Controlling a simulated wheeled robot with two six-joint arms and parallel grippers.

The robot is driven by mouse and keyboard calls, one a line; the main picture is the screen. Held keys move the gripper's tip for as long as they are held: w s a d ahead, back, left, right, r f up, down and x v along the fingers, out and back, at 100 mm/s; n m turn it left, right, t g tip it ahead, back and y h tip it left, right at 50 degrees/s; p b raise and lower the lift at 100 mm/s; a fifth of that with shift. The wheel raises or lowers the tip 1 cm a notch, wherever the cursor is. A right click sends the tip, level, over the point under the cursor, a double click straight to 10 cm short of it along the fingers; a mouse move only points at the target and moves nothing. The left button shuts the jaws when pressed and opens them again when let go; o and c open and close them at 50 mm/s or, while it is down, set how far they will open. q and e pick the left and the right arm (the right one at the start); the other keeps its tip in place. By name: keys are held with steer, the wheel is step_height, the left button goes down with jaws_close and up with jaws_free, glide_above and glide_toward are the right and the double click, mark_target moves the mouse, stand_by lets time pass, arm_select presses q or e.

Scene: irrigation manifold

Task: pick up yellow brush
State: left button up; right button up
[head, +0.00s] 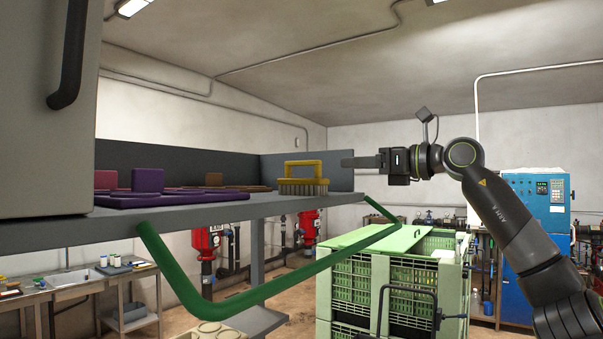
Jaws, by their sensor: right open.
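The yellow brush (303,174) stands bristles down on the grey shelf (215,211), near its right end. It has a yellow loop handle on top and pale bristles below. My right gripper (349,162) is just to the right of the brush, at about handle height, pointing left. Its fingers show edge-on beside the shelf's back panel. It holds nothing that I can see, and a small gap shows between it and the brush. My left gripper is not in view.
A green rail (270,290) runs along the shelf's front. A grey cabinet (48,120) stands at left. Green crates (395,280) stand below right, with a blue control cabinet (538,235) behind.

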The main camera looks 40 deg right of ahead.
mark_target(321, 164)
steer(key=p+x, duration=0.2)
steer(key=x, duration=0.2)
steer(key=shift+w+r, duration=0.15)
steer(key=shift+r, duration=0.05)
steer(key=shift+w+a+p, duration=0.15)
steer(key=shift+w+p, duration=0.15)
steer(key=shift+p, duration=0.2)
steer(key=shift+w+f, duration=0.2)
steer(key=shift+w, duration=0.2)
steer(key=shift+w+a+r+p, duration=0.15)
steer(key=shift+w+p, duration=0.3)
steer(key=shift+p, duration=0.25)
steer(key=p+x, duration=0.3)
steer(key=shift+w, duration=0.4)
steer(key=shift+w+f, duration=0.25)
steer(key=shift+w, duration=0.1)
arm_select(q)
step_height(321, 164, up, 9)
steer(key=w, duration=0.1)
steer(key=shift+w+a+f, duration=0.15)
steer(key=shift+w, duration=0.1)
arm_select(e)
steer(key=shift+s, duration=0.1)
steer(key=shift+c, duration=0.4)
jaws_close()
